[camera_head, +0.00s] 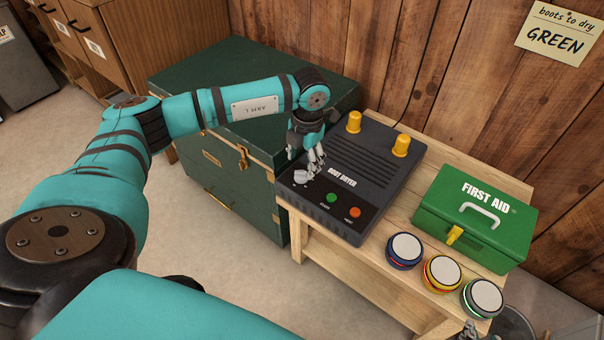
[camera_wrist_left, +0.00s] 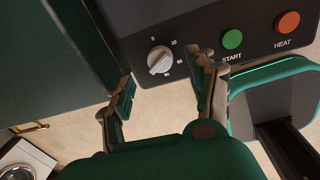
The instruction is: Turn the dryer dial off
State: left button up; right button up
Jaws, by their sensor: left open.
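The dark boot dryer (camera_head: 366,165) lies on the wooden bench with its control panel facing me. Its pale round dial (camera_wrist_left: 160,60) has numbers around it and a raised ridge lying aslant; I cannot tell which number it points at. In the head view the dial (camera_head: 301,176) sits at the panel's left end, partly hidden by my left gripper (camera_head: 313,160). In the left wrist view the two fingers of my left gripper (camera_wrist_left: 165,88) are spread, with the dial beyond the gap, not gripped. My right gripper (camera_head: 469,331) barely shows at the bottom edge.
Right of the dial are a green START button (camera_wrist_left: 232,39) and an orange HEAT button (camera_wrist_left: 287,22). A green first aid box (camera_head: 478,215) and several round tins (camera_head: 441,273) are on the bench (camera_head: 384,262). A dark green trunk (camera_head: 225,180) stands close on the left.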

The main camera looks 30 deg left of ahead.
aim_at(302, 172)
pick_arm(q)
notch_tip(302, 172, down, 4)
jog(key=shift+a+r+b, duration=0.1)
jog(key=shift+a+b, duration=0.05)
jog(key=shift+b, duration=0.2)
jog(key=shift+f, duration=0.55)
pick_arm(e)
jog(key=shift+w+a+r+t+y, duration=0.15)
jog(key=shift+w+a+r+t, duration=0.1)
jog(key=shift+w+r+t, duration=0.35)
jog(key=shift+w+a+r+t+y, duration=0.25)
jog(key=shift+w+r+t, duration=0.2)
jog(key=shift+w+r, duration=0.25)
jog(key=shift+w+a+r+t+y, duration=0.1)
jog(key=shift+w+a+r+t, duration=0.2)
jog(key=shift+w+r+t, duration=0.3)
